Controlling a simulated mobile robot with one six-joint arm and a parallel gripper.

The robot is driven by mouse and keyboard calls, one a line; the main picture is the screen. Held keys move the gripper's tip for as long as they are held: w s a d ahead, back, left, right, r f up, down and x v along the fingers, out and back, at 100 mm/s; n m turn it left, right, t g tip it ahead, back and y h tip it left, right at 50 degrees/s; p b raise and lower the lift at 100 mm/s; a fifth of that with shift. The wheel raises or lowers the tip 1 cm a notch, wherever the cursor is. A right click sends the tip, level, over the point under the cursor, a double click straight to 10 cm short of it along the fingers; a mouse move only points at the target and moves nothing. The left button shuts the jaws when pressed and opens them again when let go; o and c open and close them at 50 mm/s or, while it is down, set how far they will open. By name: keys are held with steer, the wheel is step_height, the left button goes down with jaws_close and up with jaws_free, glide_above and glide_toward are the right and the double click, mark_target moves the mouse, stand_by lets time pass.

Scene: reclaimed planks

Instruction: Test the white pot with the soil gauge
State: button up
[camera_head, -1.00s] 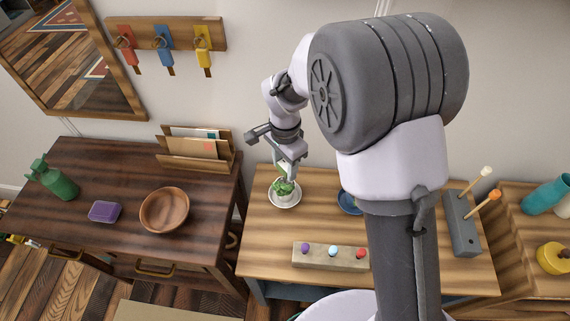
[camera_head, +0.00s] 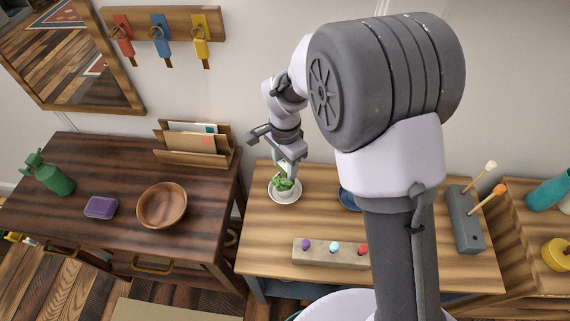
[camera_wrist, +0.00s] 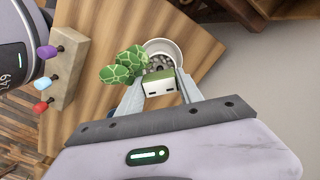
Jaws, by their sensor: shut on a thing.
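The white pot (camera_head: 283,192) holds a green plant and stands on a white saucer (camera_head: 284,200) near the back left of the light wooden table. My gripper (camera_head: 286,168) is directly above it, pointing down. In the wrist view, my gripper (camera_wrist: 161,84) is shut on the soil gauge (camera_wrist: 160,86), a small white and green block with two dark marks. The patterned green leaves (camera_wrist: 123,66) are beside the gauge, and the pot (camera_wrist: 162,62) shows just beyond it. The gauge's lower end is hidden, so I cannot tell whether it touches the soil.
A blue dish (camera_head: 349,200) is partly hidden behind my arm. A wooden block (camera_head: 322,254) with purple, light blue and red knobs lies at the front. A grey holder (camera_head: 465,222) with two sticks stands at the right. The dark desk (camera_head: 110,180) is at the left.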

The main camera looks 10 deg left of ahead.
steer(key=shift+f+b, duration=0.5)
steer(key=shift+f, duration=0.2)
steer(key=o, duration=1.4)
steer(key=shift+o, duration=0.2)
step_height(320, 180, up, 18)
steer(key=p, duration=0.6)
steer(key=shift+f+p, duration=0.25)
steer(key=shift+p, duration=0.15)
